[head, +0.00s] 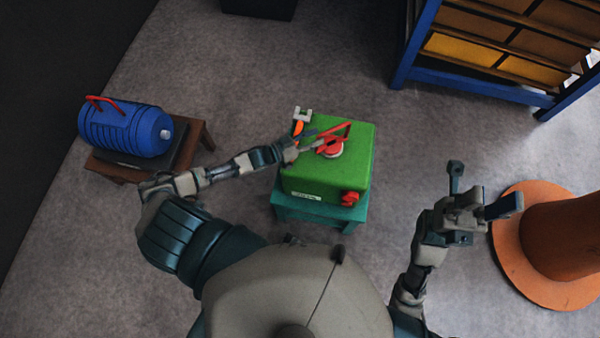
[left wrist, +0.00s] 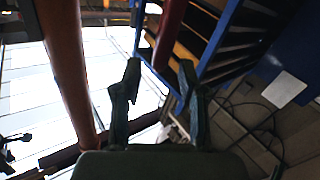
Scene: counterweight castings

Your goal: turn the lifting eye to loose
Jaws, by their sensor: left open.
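A green block (head: 345,170) sits on a teal stand (head: 320,213). On its top is a red lifting eye (head: 332,142) with a pale round base. My left gripper (head: 314,140) is open beside the eye, over the block's top. In the left wrist view my two fingers (left wrist: 160,80) stand apart. A dark red bar (left wrist: 170,32) shows beyond and between their tips, and another reddish bar (left wrist: 68,70) runs along the left. I cannot tell whether a finger touches the eye. My right gripper (head: 485,187) is open and empty, right of the block.
A small orange part and a grey bracket (head: 303,114) are at the block's back left corner; a red part (head: 350,198) is at its front right. A blue cylinder (head: 125,130) lies on a brown table at left. An orange pillar (head: 565,235) stands right, a blue rack (head: 470,88) behind.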

